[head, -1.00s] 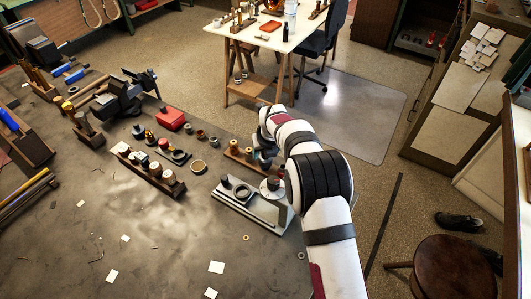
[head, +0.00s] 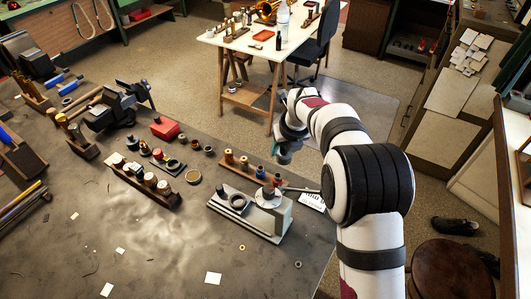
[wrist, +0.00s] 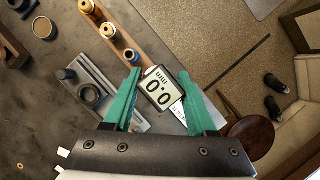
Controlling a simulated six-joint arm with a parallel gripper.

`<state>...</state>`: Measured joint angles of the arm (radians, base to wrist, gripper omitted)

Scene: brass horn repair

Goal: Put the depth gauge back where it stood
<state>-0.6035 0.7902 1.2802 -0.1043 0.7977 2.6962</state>
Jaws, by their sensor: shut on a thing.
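The depth gauge (wrist: 158,90) is a small dark-rimmed box with a pale display reading 0.0 mm. In the wrist view it sits between the two teal fingers of my gripper (wrist: 160,78), which is shut on it. In the head view my gripper (head: 283,155) is raised near the table's right edge, by the wooden rack; I cannot make out the gauge there. The stand shows left of the fingers in the wrist view (wrist: 104,82).
A wooden rack (head: 241,170) with small capped bottles stands behind the grey stand. A white printed card (head: 312,201) lies at its right. A dark wooden holder (head: 140,184) with jars and a red box (head: 165,128) are further left. The front of the table is mostly bare.

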